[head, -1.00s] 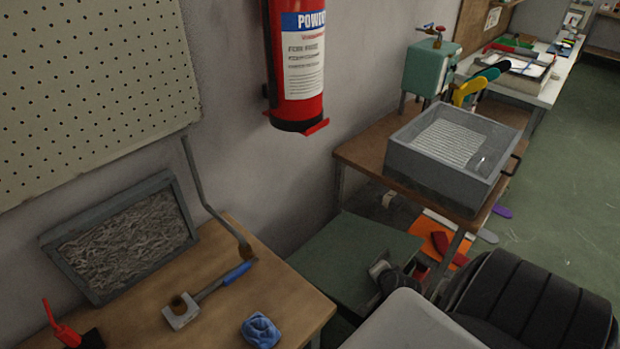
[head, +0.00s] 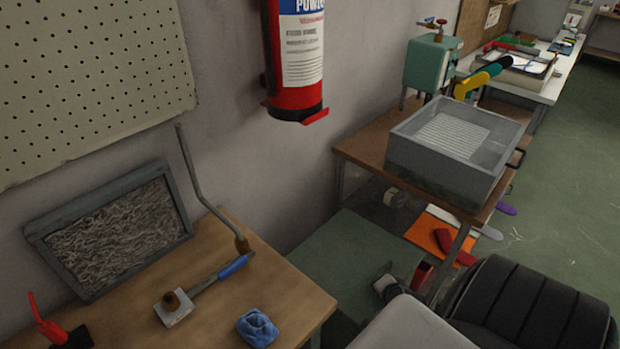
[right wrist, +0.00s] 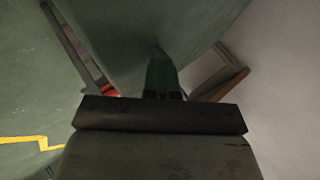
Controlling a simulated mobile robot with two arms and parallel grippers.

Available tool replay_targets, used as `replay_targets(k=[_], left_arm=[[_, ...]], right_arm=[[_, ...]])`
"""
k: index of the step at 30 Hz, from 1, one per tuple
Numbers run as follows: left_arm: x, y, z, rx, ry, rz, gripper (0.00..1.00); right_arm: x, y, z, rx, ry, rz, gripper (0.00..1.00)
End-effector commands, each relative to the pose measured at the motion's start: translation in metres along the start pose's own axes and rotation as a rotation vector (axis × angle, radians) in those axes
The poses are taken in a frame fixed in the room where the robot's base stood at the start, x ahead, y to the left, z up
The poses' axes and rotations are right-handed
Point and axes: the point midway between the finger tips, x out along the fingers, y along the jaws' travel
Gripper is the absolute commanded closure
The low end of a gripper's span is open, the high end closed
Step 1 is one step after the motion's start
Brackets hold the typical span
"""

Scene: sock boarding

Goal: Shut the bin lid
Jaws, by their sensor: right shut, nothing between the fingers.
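The bin's lid is a flat dark green panel (head: 345,250) in the gap between the two wooden tables in the head view. It looks close to level; its near right part is hidden by my right arm, and the bin's body is hardly seen. My right gripper (head: 388,284) is at the lid's right side, low over or against it; I cannot tell whether it touches. In the right wrist view the shut, empty fingers (right wrist: 163,80) point at a broad dark green surface (right wrist: 150,30), likely the lid. My left gripper is not in view.
The near wooden table (head: 235,315) holds a blue-handled tool (head: 232,267), a blue cloth (head: 257,328) and a framed panel (head: 110,235). A grey tray (head: 440,170) stands on the far table. A fire extinguisher (head: 295,65) hangs above. An orange sheet (head: 428,237) lies under the far table.

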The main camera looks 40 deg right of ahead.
Motion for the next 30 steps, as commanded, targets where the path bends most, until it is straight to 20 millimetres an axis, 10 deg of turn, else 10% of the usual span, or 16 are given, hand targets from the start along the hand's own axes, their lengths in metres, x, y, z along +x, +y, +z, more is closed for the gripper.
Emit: replay_targets(k=[11,30], left_arm=[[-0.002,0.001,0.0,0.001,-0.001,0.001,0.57],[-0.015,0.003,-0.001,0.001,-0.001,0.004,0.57]], right_arm=[[-0.006,-0.008,0.001,0.0,0.0,-0.015,1.0],[-0.108,0.001,0.0,0.002,0.001,-0.004,1.0]])
